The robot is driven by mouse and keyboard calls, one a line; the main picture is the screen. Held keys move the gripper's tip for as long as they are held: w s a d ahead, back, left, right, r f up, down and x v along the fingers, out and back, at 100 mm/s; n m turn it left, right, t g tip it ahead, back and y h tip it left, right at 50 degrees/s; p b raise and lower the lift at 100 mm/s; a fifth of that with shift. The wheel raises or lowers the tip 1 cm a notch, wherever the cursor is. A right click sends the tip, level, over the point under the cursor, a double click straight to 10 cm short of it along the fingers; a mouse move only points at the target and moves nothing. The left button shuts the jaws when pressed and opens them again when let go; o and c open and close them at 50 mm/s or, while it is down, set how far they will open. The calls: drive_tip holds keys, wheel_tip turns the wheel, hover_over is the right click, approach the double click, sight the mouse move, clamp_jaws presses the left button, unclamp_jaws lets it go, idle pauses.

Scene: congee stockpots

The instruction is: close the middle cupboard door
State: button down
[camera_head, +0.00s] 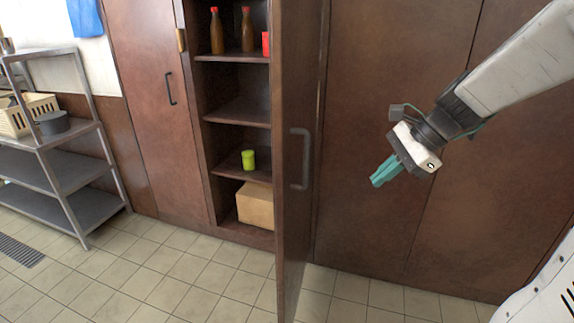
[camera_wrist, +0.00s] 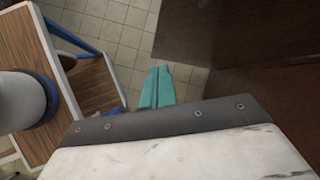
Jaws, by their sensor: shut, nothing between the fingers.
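The middle cupboard door (camera_head: 294,165) is brown and stands wide open, sticking out toward me. It has a dark grey bar handle (camera_head: 301,159). Left of it is the open cupboard (camera_head: 238,110) with its shelves showing. My gripper (camera_head: 379,182) has teal fingers, closed together and empty. In the head view it is to the right of the open door, in front of closed brown panels, apart from the door. The fingers also show in the wrist view (camera_wrist: 157,88) over the tiled floor. A brown panel fills the upper right of the wrist view; I cannot tell which.
The shelves hold brown bottles (camera_head: 217,32), a red can (camera_head: 266,44), a green can (camera_head: 248,160) and a cardboard box (camera_head: 256,205). A closed left door (camera_head: 150,100) is beside them. A metal rack (camera_head: 75,175) stands far left. Tiled floor (camera_head: 170,265) in front is clear.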

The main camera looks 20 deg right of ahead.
drive_tip(key=w+r+m+t, duration=0.2)
drive_tip(key=w+r+m, duration=0.1)
drive_tip(key=w+m, duration=0.35)
drive_tip(key=w+a+f, duration=0.6)
drive_tip(key=a+f, duration=0.1)
drive_tip(key=a, duration=0.1)
drive_tip(key=shift+a+m+y, duration=0.35)
drive_tip(key=shift+y, duration=0.05)
drive_tip(key=shift+d+f, duration=0.1)
drive_tip(key=shift+d, duration=0.05)
